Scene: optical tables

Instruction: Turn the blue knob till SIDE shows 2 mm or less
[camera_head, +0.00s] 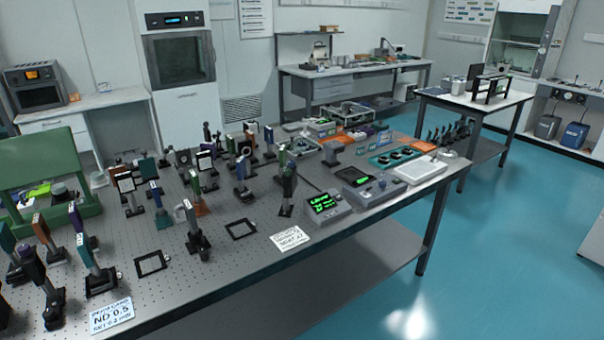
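A grey readout box (326,208) with a lit green display (322,203) stands near the front edge of the optical table (240,285). Its lettering is too small for me to read, so I cannot tell the SIDE value. Behind it to the right is a second grey box (372,187) with a dark screen and a small green readout. A small bluish-grey knob (382,183) seems to sit on that box; I cannot tell for sure that it is the blue knob. Neither of my grippers is in view.
Many posts with optics crowd the table's left and middle. Two empty black frames (152,264) (241,229) and cards (290,239) (112,314) lie near the front edge. A white tray (418,171) is at the right. The blue floor (500,240) in front is clear.

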